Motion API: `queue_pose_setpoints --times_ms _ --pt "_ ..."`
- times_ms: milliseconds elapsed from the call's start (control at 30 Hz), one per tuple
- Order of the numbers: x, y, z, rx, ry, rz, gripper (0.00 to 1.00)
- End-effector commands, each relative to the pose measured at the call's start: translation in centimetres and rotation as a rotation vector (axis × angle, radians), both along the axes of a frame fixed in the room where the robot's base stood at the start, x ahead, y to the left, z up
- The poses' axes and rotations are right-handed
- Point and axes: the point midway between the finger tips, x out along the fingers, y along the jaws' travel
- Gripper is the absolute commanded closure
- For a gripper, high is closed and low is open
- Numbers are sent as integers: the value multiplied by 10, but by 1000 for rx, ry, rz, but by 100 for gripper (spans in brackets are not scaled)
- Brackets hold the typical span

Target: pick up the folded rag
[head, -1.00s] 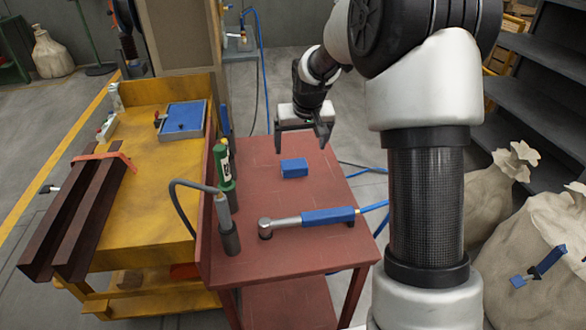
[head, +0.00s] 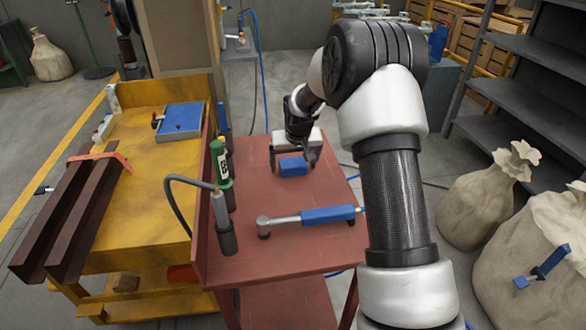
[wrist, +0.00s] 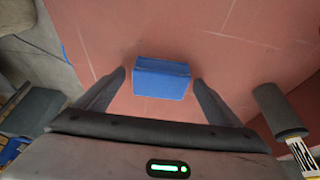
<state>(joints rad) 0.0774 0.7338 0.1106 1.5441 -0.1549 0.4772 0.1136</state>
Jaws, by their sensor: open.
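The folded rag is a small blue block-like bundle (head: 292,166) lying on the red table top (head: 290,250). In the wrist view the rag (wrist: 162,78) sits between and a little beyond the two fingertips, with a gap on each side. My gripper (head: 293,166) is open and empty, low over the table at the rag. In the wrist view my gripper (wrist: 160,76) has its fingers spread to the left and right of the rag. I cannot tell the exact height of the fingertips above the table.
A blue-handled tool (head: 315,216) lies on the table in front of the rag. A green bottle (head: 222,163) and a grey cylinder with a hose (head: 222,220) stand at the left edge. A yellow bench (head: 150,205) adjoins on the left. Sacks (head: 485,205) stand at right.

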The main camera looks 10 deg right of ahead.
Motion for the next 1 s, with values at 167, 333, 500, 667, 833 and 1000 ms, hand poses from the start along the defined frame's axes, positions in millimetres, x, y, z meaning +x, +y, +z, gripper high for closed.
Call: queue_pose_setpoints --times_ms 167,333,500,667,833,1000 --pt "0 0 1 0 0 0 15" --pt "0 0 1 0 0 0 44" --pt "0 0 1 0 0 0 56" --pt "0 0 3 0 0 0 56" --pt "1 0 27 1 -4 -1 56" --pt "1 0 62 1 -4 -1 56"
